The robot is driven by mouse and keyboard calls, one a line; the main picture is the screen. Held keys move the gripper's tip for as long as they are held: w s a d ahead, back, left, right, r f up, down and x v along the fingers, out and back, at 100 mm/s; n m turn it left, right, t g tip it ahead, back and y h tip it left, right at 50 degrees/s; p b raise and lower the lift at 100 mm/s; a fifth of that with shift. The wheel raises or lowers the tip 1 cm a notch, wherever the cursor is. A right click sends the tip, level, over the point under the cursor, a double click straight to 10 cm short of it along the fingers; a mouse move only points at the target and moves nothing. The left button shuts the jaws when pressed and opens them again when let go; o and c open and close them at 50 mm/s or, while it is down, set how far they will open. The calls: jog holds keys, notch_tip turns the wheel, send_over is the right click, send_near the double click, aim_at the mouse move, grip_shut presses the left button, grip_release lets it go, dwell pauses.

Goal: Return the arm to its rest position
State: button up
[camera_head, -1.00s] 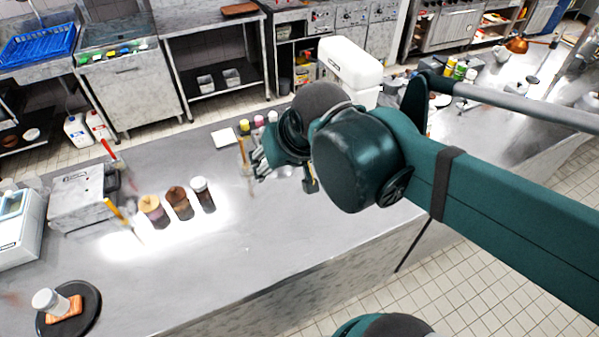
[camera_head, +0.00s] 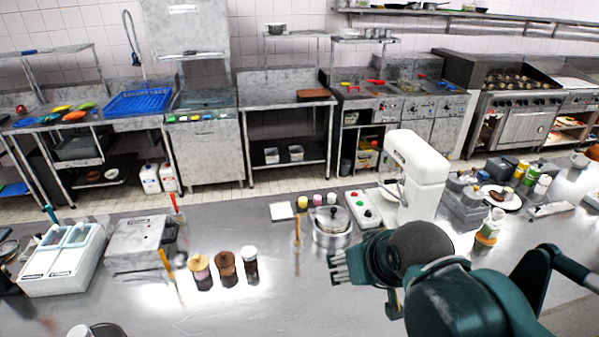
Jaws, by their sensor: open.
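My gripper (camera_head: 345,268) is at the end of my dark green arm, in the right half of the head view. It points left, above the steel counter (camera_head: 300,310). Its fingers look apart, with nothing between them. A steel pot with a lid (camera_head: 331,227) stands just behind it. My wrist hides part of the counter.
A white stand mixer (camera_head: 415,175) stands behind my arm. Several jars and mills, including a wooden one (camera_head: 226,268), stand to the left, beside a grey metal box (camera_head: 140,243) and a white two-basin unit (camera_head: 65,258). The counter's front middle is clear.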

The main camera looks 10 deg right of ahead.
notch_tip(320, 180, down, 10)
jog(key=b, duration=0.9)
jog(key=shift+r, duration=0.15)
dwell(0.6)
